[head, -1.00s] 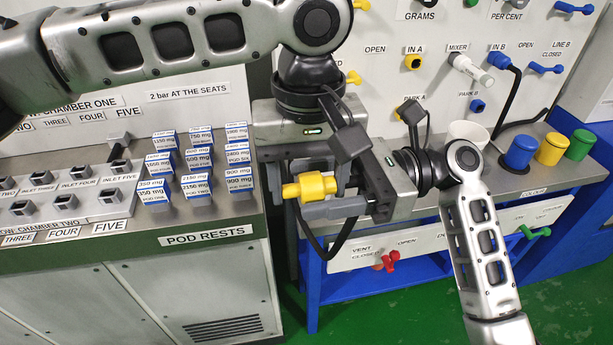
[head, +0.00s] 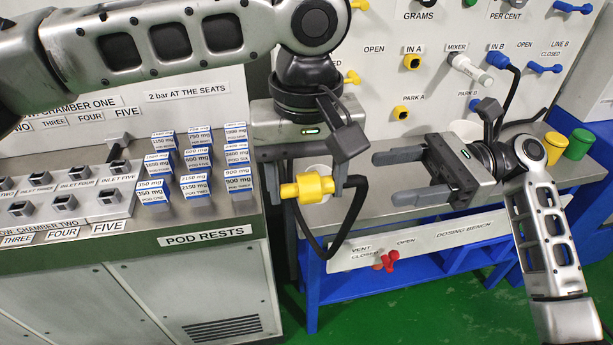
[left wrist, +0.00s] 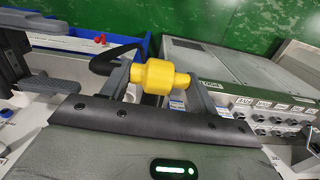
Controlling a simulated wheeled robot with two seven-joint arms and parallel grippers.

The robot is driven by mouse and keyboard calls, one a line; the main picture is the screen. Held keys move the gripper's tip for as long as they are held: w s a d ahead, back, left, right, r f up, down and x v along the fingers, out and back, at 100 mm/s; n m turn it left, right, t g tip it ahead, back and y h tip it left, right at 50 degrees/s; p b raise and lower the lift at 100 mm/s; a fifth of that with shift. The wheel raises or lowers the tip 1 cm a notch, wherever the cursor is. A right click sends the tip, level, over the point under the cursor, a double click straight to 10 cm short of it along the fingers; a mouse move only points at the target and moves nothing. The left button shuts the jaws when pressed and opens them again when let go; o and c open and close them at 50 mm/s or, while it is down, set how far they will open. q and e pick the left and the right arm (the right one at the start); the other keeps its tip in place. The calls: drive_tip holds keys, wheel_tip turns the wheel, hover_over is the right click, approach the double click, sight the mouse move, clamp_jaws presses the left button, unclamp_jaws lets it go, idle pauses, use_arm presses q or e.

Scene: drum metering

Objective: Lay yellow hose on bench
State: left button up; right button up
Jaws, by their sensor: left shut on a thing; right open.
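The yellow hose end (head: 308,187) is a yellow connector with a black hose (head: 352,215) looping down from it and back up on its right. My left gripper (head: 308,186) is shut on the yellow connector and holds it in front of the bench. In the left wrist view the connector (left wrist: 158,77) sits between the two fingers. My right gripper (head: 400,176) is open and empty, to the right of the left gripper, over the bench. The dosing bench (head: 385,215) has a grey top and a labelled front panel; its front-left part is partly hidden by my left gripper.
Yellow (head: 552,148) and green (head: 579,144) cups stand at the bench's right end. A white cup (head: 467,131) stands further back. The pod rests counter (head: 150,232) with several labelled boxes is at left.

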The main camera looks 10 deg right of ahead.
wheel_tip(320, 180, down, 24)
drive_tip(key=a+n+t+h, duration=0.3)
drive_tip(key=t+h, duration=0.4)
drive_tip(key=h, duration=0.1)
use_arm(q)
drive_tip(key=shift+w+a+f, duration=0.1)
drive_tip(key=shift+w+a, duration=0.05)
drive_tip(key=shift+a, duration=0.1)
drive_tip(key=a+f, duration=0.5)
drive_tip(key=a, duration=0.6)
drive_tip(key=a+f, duration=0.5)
drive_tip(key=a, duration=0.6)
drive_tip(key=shift+w+a, duration=0.25)
drive_tip(key=shift+a, duration=0.1)
use_arm(e)
drive_tip(key=s+f+n+t+h, duration=0.2)
drive_tip(key=s+f+n+h, duration=0.1)
drive_tip(key=n, duration=0.5)
drive_tip(key=s+d+f+n+t+h, duration=0.1)
drive_tip(key=s+f+n+t+h, duration=0.1)
drive_tip(key=s+f+n+h, duration=0.2)
drive_tip(key=s+f+n, duration=0.1)
drive_tip(key=s+n, duration=0.2)
drive_tip(key=n, duration=0.1)
drive_tip(key=shift+s+n, duration=0.2)
drive_tip(key=shift+n, duration=0.1)
